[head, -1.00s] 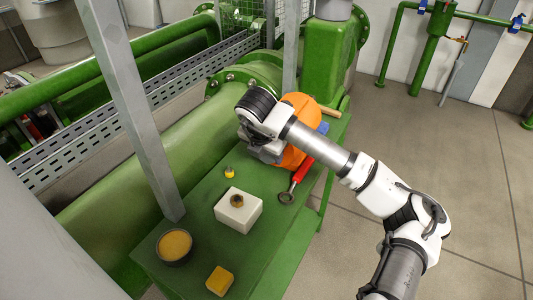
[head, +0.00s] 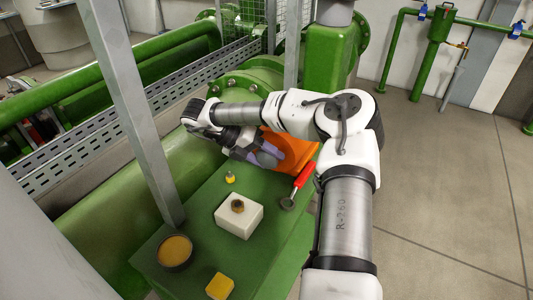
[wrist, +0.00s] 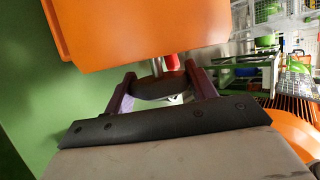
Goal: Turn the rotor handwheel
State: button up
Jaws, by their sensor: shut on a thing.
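My gripper (head: 262,155) is beside the orange housing (head: 292,152) at the far end of the green bench in the head view. In the wrist view my gripper (wrist: 163,88) has its two fingers closed on the sides of a dark rounded piece (wrist: 158,88), which seems to be the rotor handwheel. A red and silver part shows just behind this piece. The orange housing (wrist: 150,30) fills the top of the wrist view. In the head view my arm covers part of the housing, and I cannot make out the handwheel clearly there.
A red-handled ring wrench (head: 303,176) lies near the housing. On the bench (head: 195,214) stand a small yellow-banded piece (head: 230,178), a white block (head: 250,219) with a brass nut, a bowl of yellow stuff (head: 175,250) and a yellow block (head: 220,287). A grey post (head: 135,110) rises at left.

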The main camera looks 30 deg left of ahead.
jog(key=h+p, duration=0.2)
jog(key=shift+s+a+r+n+t+h, duration=0.1)
jog(key=shift+r+n+t+h, duration=0.05)
jog(key=shift+n+t+h, duration=0.2)
jog(key=shift+n+h+p, duration=0.25)
jog(key=shift+h+p, duration=0.5)
jog(key=shift+p, duration=0.2)
jog(key=shift+f, duration=0.25)
jog(key=o, duration=1)
